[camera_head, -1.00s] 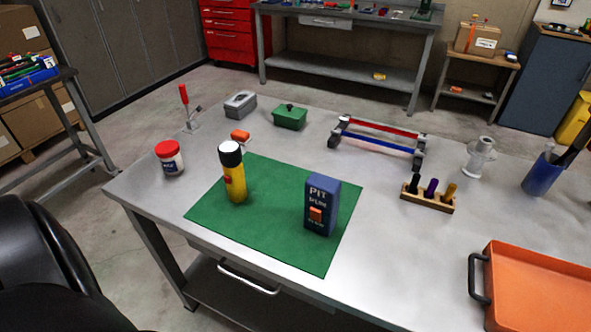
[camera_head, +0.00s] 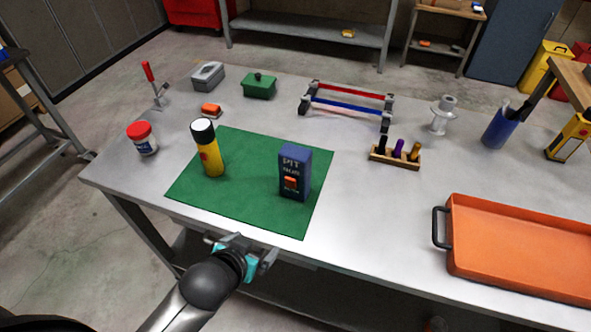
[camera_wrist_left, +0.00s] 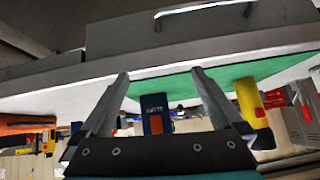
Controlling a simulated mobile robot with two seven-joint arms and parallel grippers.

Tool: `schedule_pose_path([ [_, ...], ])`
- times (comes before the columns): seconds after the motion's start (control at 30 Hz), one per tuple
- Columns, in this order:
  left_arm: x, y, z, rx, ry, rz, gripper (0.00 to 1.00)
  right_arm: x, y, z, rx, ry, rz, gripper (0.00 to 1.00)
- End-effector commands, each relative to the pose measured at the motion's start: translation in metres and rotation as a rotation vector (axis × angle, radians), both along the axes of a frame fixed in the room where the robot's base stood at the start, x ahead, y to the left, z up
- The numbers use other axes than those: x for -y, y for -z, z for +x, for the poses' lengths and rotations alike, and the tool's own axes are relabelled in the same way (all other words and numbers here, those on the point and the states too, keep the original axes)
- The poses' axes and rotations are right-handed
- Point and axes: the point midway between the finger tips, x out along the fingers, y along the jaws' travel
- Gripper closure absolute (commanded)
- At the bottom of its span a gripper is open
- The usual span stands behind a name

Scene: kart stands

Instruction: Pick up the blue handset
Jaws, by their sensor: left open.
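The blue handset (camera_head: 294,172) stands upright on the right part of the green mat (camera_head: 250,216), with pale lettering and an orange button on its front. My left gripper (camera_head: 240,244) is open and empty, in front of the table's near edge and apart from the handset, to its lower left in the head view. In the left wrist view the picture is upside down; the handset (camera_wrist_left: 155,112) shows between the two spread fingers (camera_wrist_left: 160,84), farther off. My right gripper is not in view.
A yellow flashlight (camera_head: 212,156) stands on the mat left of the handset. An orange tray (camera_head: 520,262) lies at the right. A wooden holder (camera_head: 395,160) with small tools and a red-and-blue rack (camera_head: 347,106) stand behind. Bare tabletop lies right of the mat.

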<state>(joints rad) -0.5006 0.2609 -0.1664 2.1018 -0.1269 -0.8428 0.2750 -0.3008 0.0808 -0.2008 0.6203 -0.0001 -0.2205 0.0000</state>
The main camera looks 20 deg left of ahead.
Motion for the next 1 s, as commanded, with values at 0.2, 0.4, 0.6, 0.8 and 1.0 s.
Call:
schedule_pose_path([
  [0.2, 0.013, -0.116, 0.034, 0.326, 0.035, -0.083, 0.00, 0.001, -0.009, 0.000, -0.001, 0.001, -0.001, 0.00],
  [0.4, 0.021, -0.147, 0.043, 0.416, 0.053, -0.120, 0.00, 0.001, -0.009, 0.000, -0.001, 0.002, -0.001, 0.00],
  [0.6, 0.023, -0.139, 0.066, 0.421, 0.053, -0.121, 0.00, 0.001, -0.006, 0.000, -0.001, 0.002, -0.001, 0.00],
  [0.8, 0.026, -0.127, 0.093, 0.419, 0.053, -0.121, 0.00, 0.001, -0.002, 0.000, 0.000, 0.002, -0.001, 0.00],
  [1.0, 0.029, -0.116, 0.118, 0.418, 0.053, -0.120, 0.00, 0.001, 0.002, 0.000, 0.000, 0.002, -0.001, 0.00],
])
